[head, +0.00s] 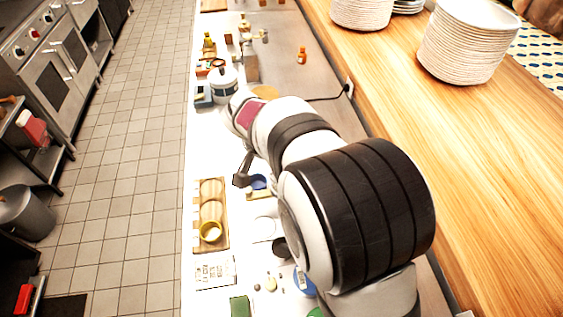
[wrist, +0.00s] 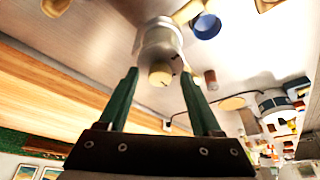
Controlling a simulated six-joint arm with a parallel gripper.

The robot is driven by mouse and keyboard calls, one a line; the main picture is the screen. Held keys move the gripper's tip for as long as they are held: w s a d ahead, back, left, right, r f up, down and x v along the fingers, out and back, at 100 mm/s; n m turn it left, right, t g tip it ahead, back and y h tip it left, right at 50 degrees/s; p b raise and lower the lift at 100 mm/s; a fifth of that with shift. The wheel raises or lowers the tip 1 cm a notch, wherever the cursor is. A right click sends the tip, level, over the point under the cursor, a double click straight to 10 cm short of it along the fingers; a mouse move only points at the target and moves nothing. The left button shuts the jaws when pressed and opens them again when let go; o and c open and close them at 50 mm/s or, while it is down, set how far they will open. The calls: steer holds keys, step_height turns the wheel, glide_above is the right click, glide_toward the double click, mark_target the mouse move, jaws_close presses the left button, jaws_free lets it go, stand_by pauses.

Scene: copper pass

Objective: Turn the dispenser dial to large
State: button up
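The dispenser (wrist: 158,38) is a pale metallic cylinder at top centre in the wrist view. Its dial (wrist: 160,74) is a small round cream knob on the end facing me, with a small dark mark near its lower edge. I cannot read any size label. My gripper (wrist: 160,73) has two green fingers, spread apart, one on each side of the dial. Gaps show between the fingers and the knob, and nothing is held. In the head view my own arm covers the area, so I cannot make out the dispenser, the dial or the fingertips there.
A white pot-like appliance (head: 222,82) stands farther along the counter. Stacked plates (head: 466,45) stand on the wooden ledge (head: 440,130) at right.

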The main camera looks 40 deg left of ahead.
steer(key=v, duration=1.5)
steer(key=shift+s+r, duration=0.25)
steer(key=shift+r, duration=0.1)
